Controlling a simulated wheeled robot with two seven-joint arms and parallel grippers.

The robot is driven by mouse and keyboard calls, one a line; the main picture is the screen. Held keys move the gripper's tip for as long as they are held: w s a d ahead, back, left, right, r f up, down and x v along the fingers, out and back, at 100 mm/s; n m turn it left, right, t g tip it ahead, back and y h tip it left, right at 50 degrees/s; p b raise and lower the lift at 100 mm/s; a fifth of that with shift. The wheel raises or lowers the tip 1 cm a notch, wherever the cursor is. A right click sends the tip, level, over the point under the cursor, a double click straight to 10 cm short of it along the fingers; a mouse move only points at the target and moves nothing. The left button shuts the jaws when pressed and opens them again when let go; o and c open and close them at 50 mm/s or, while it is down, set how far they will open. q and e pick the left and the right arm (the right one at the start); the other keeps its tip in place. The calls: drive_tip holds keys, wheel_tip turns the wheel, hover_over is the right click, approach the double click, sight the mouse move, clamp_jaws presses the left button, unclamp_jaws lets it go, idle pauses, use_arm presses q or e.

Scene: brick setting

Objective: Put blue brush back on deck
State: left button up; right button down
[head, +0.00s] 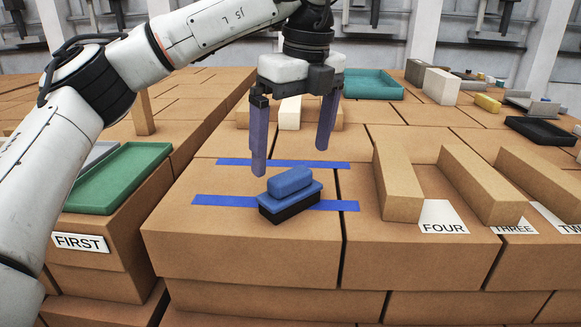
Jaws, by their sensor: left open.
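The blue brush (290,192) has a blue handle block on a blue plate with a dark lower part. It rests on the brown brick surface, over the front one of two blue tape strips (225,201). My left gripper (290,160) hangs pointing down above and slightly behind the brush, its two purple fingers spread apart. Nothing is between the fingers, and they look clear of the brush. My right gripper does not show. Which surface is the deck is not marked.
A green tray (118,178) lies at the left above a FIRST label (80,242). A teal tray (372,84) and black tray (541,131) lie farther back.

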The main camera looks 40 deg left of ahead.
sight(296, 176)
use_arm(q)
drive_tip(key=shift+s+d+r+p, duration=0.1)
drive_tip(key=shift+d+r+p, duration=0.1)
drive_tip(key=shift+r, duration=0.95)
drive_tip(key=shift+d+r+p, duration=0.1)
drive_tip(key=shift+r+p, duration=0.1)
drive_tip(key=shift+r, duration=0.9)
